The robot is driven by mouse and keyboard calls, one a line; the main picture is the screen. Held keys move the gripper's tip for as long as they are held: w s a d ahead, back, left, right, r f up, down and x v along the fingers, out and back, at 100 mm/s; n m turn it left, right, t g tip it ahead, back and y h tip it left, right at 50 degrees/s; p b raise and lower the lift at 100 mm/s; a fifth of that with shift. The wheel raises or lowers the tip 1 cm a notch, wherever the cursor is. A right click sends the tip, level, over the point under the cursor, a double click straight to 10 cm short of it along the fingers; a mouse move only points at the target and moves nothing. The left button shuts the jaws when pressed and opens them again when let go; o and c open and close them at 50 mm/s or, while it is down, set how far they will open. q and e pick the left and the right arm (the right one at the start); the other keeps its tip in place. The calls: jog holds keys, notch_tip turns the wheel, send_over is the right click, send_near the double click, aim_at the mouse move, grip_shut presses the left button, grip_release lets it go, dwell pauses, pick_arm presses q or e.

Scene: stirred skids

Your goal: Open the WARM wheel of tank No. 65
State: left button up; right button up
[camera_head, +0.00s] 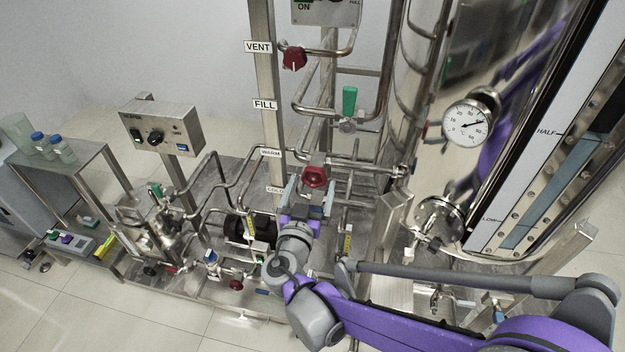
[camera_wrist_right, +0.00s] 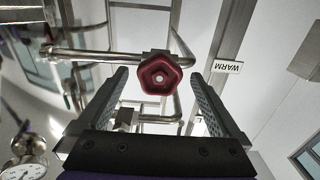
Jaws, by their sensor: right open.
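The red wheel (camera_head: 314,177) is on a steel pipe near the WARM label (camera_head: 270,153). In the right wrist view the red wheel (camera_wrist_right: 160,74) faces me, with the WARM label (camera_wrist_right: 227,66) upside down to its right. My right gripper (camera_head: 309,186) is open just in front of the wheel. In the wrist view its two fingers stand on either side of the wheel, with a gap on each side. The shiny tank (camera_head: 440,165) stands at right; I cannot read a tank number. My left gripper is not in view.
Another red wheel (camera_head: 294,59) is at the VENT label (camera_head: 257,47). A green-handled valve (camera_head: 349,101) is on the pipes behind. A dial gauge (camera_head: 466,126) sits on the tank. Pipes and a post (camera_head: 265,100) crowd the wheel. A control box (camera_head: 160,128) stands at left.

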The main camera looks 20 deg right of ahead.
aim_at(313, 181)
jog(key=shift+x, duration=1.6)
jog(key=shift+c, duration=0.2)
jog(key=c, duration=1.3)
